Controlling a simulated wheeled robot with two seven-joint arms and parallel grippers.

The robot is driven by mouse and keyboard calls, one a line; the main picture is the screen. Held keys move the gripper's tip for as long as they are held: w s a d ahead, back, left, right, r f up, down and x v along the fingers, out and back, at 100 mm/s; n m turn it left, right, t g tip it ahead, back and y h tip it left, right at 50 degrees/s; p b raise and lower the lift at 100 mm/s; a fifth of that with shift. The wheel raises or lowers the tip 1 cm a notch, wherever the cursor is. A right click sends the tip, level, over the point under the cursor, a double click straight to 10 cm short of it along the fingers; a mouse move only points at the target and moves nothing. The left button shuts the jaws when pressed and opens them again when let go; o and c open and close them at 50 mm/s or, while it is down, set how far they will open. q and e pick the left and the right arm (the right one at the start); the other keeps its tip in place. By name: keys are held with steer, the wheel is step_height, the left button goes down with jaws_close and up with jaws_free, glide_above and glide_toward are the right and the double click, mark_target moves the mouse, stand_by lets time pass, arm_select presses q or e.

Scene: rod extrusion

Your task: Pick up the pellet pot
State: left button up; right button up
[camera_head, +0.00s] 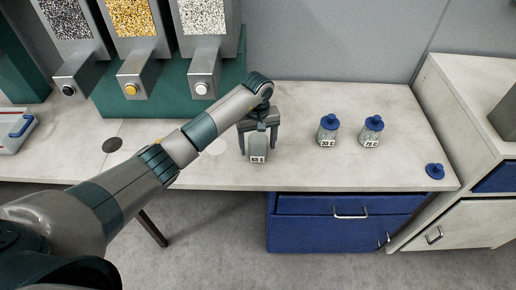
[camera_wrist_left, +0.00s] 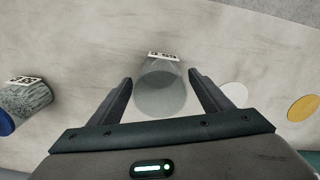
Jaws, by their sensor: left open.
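The pellet pot (camera_head: 257,153) is a clear grey pot with a white label that appears to read 65 C. It stands on the table without a lid, below my left gripper (camera_head: 259,133). In the left wrist view the pot (camera_wrist_left: 160,90) sits between the two fingers of my left gripper (camera_wrist_left: 160,100), with a visible gap on each side. The left gripper is open. My right gripper is not in view.
Two blue-lidded pots, one labelled 55 C (camera_head: 328,131) and one beside it (camera_head: 371,131), stand to the right. A loose blue lid (camera_head: 435,171) lies near the table's right end. Pellet dispensers (camera_head: 136,75) stand at the back left. The table front (camera_head: 350,175) is clear.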

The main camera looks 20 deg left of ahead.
mark_target(257, 139)
arm_select(q)
steer(key=shift+f, duration=0.25)
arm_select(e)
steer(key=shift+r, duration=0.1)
arm_select(q)
steer(key=c, duration=1.3)
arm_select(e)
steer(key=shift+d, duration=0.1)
arm_select(q)
steer(key=shift+r, duration=0.1)
